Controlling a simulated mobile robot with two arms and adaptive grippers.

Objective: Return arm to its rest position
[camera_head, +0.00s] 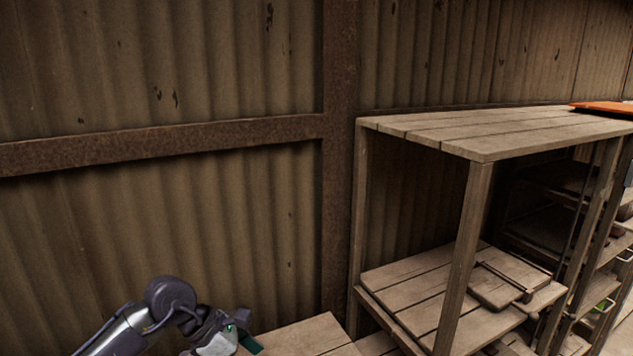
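My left gripper (240,338) is at the bottom of the head view, at the end of my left arm, which comes in from the lower left. It is small and partly cut off by the bottom edge. A dark green piece shows at its tip; I cannot tell whether this is part of the gripper or something held. Whether the fingers are open or shut is not clear. It is beside a low wooden surface (305,338). My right arm and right gripper are not in view.
A wooden shelf unit (500,130) stands at the right, with a wooden board with a handle (505,285) on its lower level. An orange object (605,107) lies on its top. A corrugated metal wall (150,220) with rusty beams (338,170) is behind.

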